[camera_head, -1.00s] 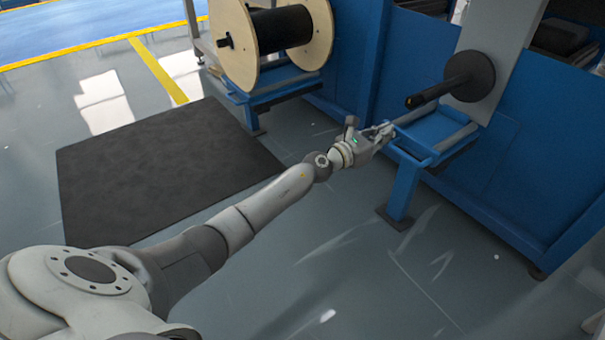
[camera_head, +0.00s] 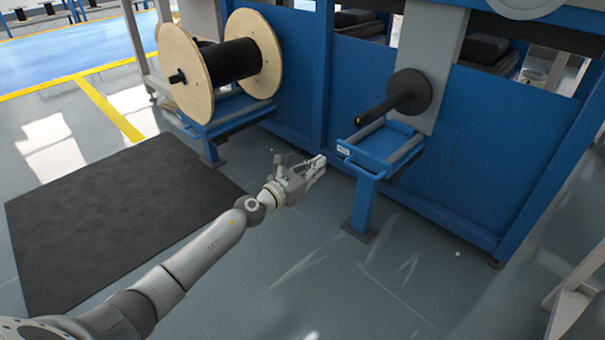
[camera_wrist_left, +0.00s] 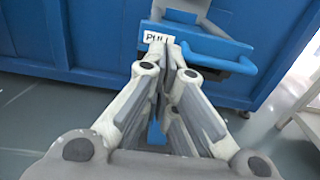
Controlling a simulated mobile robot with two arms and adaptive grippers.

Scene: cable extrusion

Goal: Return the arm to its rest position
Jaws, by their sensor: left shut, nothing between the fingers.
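My left arm reaches in from the lower left of the head view. Its gripper (camera_head: 318,165) is shut and empty, a little left of the blue tray stand (camera_head: 364,205) and apart from it in that view. In the left wrist view the closed fingers (camera_wrist_left: 167,45) point at the blue tray with its white "PULL" label (camera_wrist_left: 160,38). The fingers hide part of the tray and its post. My right gripper is not in view.
A black spindle (camera_head: 390,101) sticks out above the tray. A wooden-flanged reel (camera_head: 265,52) with black cable sits on a blue stand at the back left. Blue machine panels (camera_head: 480,140) stand behind. A dark mat (camera_head: 110,215) lies on the floor. The grey floor in front is open.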

